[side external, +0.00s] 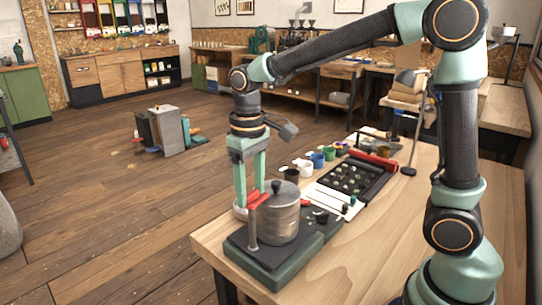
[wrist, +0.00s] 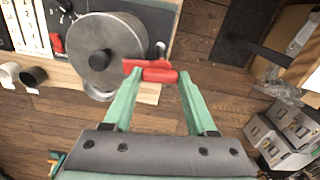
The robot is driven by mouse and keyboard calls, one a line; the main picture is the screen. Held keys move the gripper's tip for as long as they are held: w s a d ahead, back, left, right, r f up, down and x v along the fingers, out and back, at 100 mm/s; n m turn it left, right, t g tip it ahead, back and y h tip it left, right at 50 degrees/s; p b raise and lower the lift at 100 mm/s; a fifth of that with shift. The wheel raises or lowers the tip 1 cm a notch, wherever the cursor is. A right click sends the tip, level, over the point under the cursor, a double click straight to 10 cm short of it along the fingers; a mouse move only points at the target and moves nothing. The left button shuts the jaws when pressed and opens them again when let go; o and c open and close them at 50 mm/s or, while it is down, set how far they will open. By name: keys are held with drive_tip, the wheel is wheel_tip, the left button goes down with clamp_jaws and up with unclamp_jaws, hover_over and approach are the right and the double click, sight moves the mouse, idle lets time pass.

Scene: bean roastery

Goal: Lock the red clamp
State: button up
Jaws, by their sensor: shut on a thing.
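The red clamp (side external: 259,199) sits at the rim of a grey metal canister (side external: 284,222), beside an upright grey post. In the wrist view the red clamp (wrist: 158,75) shows as a short red bar beside the round canister lid (wrist: 105,55) with its dark knob. My gripper (side external: 250,202) reaches down from above, its green fingers on either side of the clamp. In the wrist view my gripper (wrist: 157,80) has the red bar between its fingertips, shut on it. Part of the clamp is hidden by the fingers in the side view.
The canister stands on a dark green-edged base (side external: 262,262) at the table's near corner. Several cups (side external: 318,160), a black tray (side external: 352,180) and a white card (side external: 328,197) lie behind it. The wooden table (side external: 375,250) is clear at right. Open floor lies left.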

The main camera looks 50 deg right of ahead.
sight(252, 193)
drive_tip(key=shift+r+m, duration=0.1)
drive_tip(key=shift+m, duration=0.4)
idle(0.3)
drive_tip(key=o, duration=1.4)
drive_tip(key=shift+c, duration=0.2)
wheel_tip(252, 193, up, 12)
